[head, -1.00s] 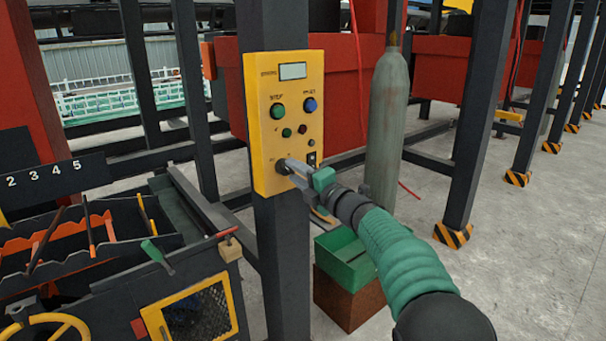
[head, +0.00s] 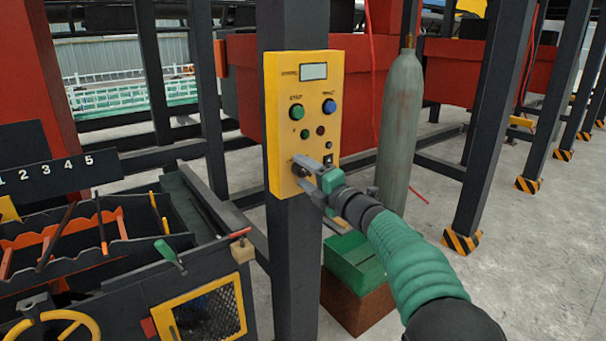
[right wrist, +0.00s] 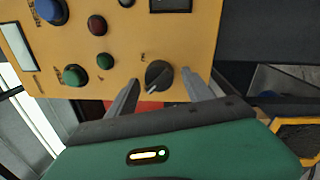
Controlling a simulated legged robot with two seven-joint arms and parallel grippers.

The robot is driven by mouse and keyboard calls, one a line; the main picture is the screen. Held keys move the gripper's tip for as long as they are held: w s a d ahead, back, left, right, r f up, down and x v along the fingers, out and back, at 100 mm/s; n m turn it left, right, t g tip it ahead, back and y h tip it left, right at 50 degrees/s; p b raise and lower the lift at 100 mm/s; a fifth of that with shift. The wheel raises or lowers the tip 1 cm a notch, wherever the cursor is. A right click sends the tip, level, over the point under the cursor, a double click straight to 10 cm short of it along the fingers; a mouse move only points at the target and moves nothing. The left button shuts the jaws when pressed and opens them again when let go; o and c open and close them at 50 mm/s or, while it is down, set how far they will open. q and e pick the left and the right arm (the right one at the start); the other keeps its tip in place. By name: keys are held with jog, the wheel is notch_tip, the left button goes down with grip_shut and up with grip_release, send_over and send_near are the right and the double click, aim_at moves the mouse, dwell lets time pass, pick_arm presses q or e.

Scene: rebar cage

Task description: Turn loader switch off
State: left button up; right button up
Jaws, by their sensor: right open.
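The yellow control panel (head: 305,120) is fixed to a dark steel post. Its black rotary switch (right wrist: 159,75) sits near the panel's lower edge, with a pale pointer mark on the knob. In the head view the switch (head: 299,170) is partly covered by my gripper. My right gripper (head: 303,175) is open at the lower part of the panel. In the right wrist view, the two fingers of the right gripper (right wrist: 160,88) stand on either side of the knob, with gaps visible; contact cannot be told. My left gripper is not in view.
Green and blue buttons (head: 328,106) and small lamps sit higher on the panel. A grey gas cylinder (head: 402,120) stands right of the post. A green box (head: 352,262) is below my right arm. A dark machine with a yellow handwheel (head: 55,322) fills the lower left.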

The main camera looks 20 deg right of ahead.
jog(key=shift+d+f, duration=0.1)
jog(key=shift+d, duration=0.2)
jog(key=v, duration=1.6)
jog(key=shift+s, duration=0.4)
jog(key=shift+a, duration=0.1)
